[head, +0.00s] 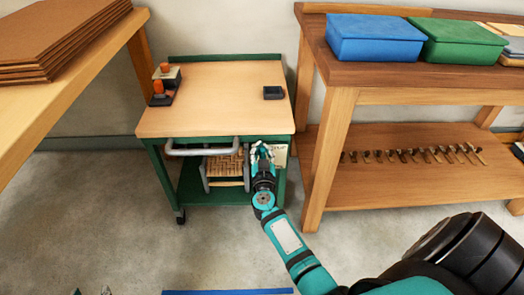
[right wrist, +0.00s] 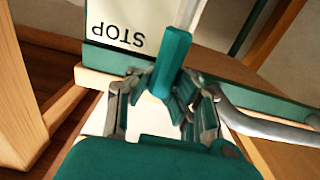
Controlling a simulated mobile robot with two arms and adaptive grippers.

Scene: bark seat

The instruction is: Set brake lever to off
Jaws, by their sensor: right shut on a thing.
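The brake lever, a green grip (right wrist: 172,62) on a grey rod, shows in the right wrist view. My right gripper (right wrist: 160,100) is shut on the green grip, with its fingers on both sides. In the head view my right gripper (head: 262,150) is at the front right corner of the cart (head: 215,100) and hides the lever. A pale sign (right wrist: 118,25) behind the lever reads STOP, upside down in the wrist view. Small tips at the bottom left edge of the head view look like my left gripper (head: 92,292); its opening is unclear.
A grey push handle (head: 203,150) sticks out from the cart's front, left of my right gripper. A woven seat (head: 225,165) is on the shelf below. Workbenches stand left (head: 90,90) and right (head: 345,110). The floor in front is mostly clear.

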